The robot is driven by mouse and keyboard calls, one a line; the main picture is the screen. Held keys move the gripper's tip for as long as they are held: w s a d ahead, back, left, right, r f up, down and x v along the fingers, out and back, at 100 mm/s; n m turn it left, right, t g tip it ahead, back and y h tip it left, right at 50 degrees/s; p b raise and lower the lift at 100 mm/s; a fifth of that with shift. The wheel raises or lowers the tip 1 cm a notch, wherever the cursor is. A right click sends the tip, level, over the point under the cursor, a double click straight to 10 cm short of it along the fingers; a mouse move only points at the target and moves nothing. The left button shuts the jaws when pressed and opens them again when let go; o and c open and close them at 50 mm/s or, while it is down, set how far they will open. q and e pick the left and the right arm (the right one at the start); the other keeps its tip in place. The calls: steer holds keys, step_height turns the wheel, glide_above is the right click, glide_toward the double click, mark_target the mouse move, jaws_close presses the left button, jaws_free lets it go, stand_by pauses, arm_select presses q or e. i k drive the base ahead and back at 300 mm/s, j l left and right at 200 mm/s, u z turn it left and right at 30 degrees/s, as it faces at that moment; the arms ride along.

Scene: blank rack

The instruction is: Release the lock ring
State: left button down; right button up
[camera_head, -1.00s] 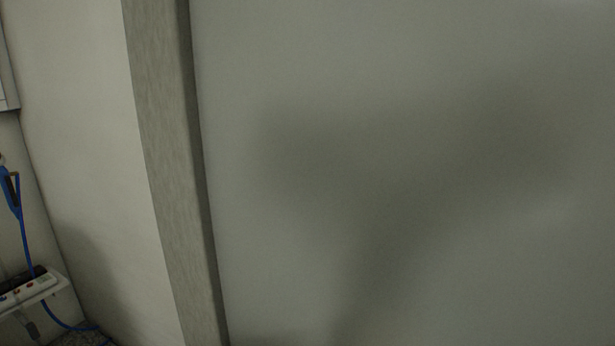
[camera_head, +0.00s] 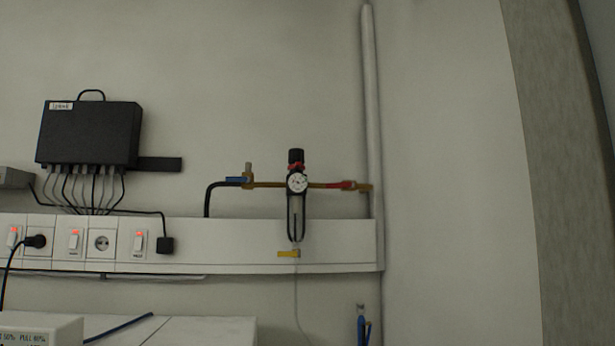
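Neither of my grippers is in view.
A brass line with a blue-handled valve (camera_head: 237,180) and a red fitting (camera_head: 341,185) runs through the regulator. A white socket rail (camera_head: 340,245) lies behind the bowl. A black box (camera_head: 90,134) with several cables hangs left. A grey vertical strip (camera_head: 556,170) stands right.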

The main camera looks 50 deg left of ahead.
mark_target(298, 164)
steer(key=u, duration=1.7)
